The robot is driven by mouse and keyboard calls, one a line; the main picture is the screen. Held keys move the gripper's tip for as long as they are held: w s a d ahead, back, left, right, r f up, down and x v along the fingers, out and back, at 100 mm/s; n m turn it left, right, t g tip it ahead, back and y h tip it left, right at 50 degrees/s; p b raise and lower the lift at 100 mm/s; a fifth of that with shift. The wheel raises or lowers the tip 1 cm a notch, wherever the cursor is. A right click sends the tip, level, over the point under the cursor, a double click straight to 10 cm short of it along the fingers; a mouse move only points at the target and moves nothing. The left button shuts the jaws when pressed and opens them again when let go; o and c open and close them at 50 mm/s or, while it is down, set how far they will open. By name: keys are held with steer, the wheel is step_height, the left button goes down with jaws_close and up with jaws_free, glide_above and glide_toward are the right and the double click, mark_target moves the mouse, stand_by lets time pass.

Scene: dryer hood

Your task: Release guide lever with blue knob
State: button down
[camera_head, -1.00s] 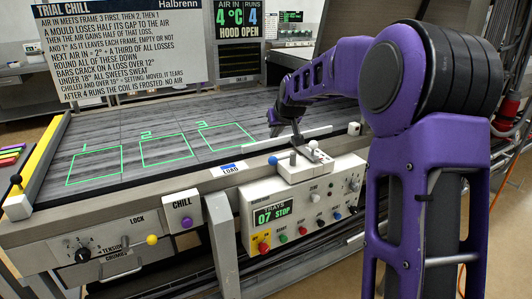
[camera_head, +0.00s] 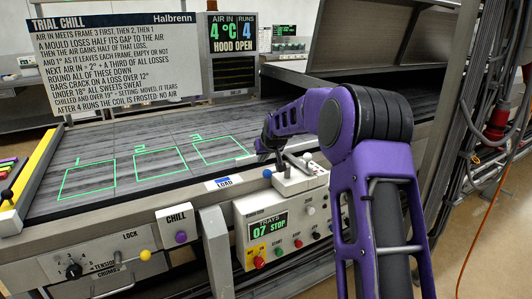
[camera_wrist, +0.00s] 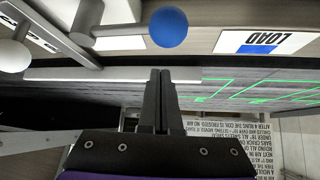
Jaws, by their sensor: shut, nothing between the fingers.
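The blue knob (camera_head: 267,173) sits at the left end of a lever on the white-topped block (camera_head: 300,180) at the table's front edge. In the wrist view the blue knob (camera_wrist: 168,27) caps a short grey rod that runs left. My gripper (camera_head: 280,164) is over the table edge, close to the knob. In the wrist view my gripper's (camera_wrist: 160,72) fingers are pressed together and empty. Their tips show just below the knob, with a small gap in the picture; contact cannot be fully judged. A second lever with a white knob (camera_wrist: 14,55) is at the left.
The control box (camera_head: 285,231) reads "07 STOP" below the lever block. The dark table (camera_head: 100,155) bears several green outlined frames. A purple CHILL button (camera_head: 181,237) and yellow knob (camera_head: 145,255) are to the left. The raised hood (camera_head: 375,40) stands behind my arm.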

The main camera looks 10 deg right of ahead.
steer(key=shift+s+d+f, duration=0.15)
steer(key=shift+s+f, duration=0.05)
steer(key=shift+s, duration=0.8)
steer(key=shift+s+d+f, duration=0.1)
steer(key=shift+s+f, duration=0.05)
steer(key=shift+s, duration=0.85)
